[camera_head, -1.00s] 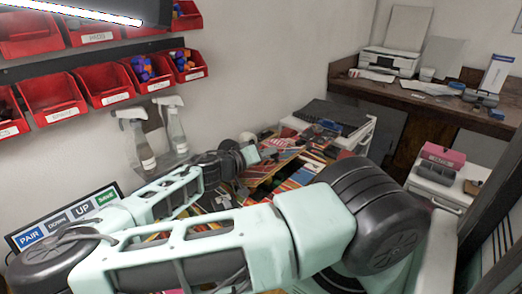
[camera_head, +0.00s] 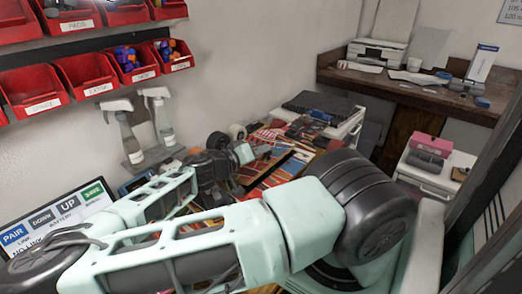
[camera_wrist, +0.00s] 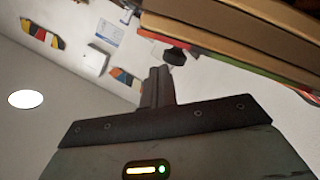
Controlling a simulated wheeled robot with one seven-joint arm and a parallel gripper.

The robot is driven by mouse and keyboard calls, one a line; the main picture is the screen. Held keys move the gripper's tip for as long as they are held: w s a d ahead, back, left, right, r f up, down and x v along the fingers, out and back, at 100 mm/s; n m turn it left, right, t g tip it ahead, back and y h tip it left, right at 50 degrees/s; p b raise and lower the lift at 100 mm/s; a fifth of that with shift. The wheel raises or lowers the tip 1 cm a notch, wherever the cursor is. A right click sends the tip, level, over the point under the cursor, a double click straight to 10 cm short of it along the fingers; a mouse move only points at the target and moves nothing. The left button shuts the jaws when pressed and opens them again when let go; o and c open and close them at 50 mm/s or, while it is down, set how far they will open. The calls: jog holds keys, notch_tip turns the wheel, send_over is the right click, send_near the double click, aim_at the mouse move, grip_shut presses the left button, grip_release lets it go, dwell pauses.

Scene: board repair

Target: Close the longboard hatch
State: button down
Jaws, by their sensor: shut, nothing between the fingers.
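The longboard (camera_head: 291,166) lies on the bench in the head view, its deck patterned in red, orange and blue. A dark slot-like area shows on it beside my gripper; I cannot tell whether this is the hatch opening. My gripper (camera_head: 243,153) is above the near left part of the board, partly hidden by its own wrist. In the wrist view my gripper (camera_wrist: 158,75) has its fingers together and holds nothing. A layered wooden edge (camera_wrist: 240,40), probably the board's, fills the top right there, close to the fingertips. Whether they touch is unclear.
Two spray bottles (camera_head: 162,122) stand on a wall shelf at the left, under red bins (camera_head: 85,75). A screen with PAIR, DOWN and UP labels (camera_head: 55,215) is at the lower left. A white cabinet (camera_head: 432,180) and a desk with a printer (camera_head: 375,52) are at the right.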

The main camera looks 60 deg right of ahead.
jog(key=shift+r, duration=0.1)
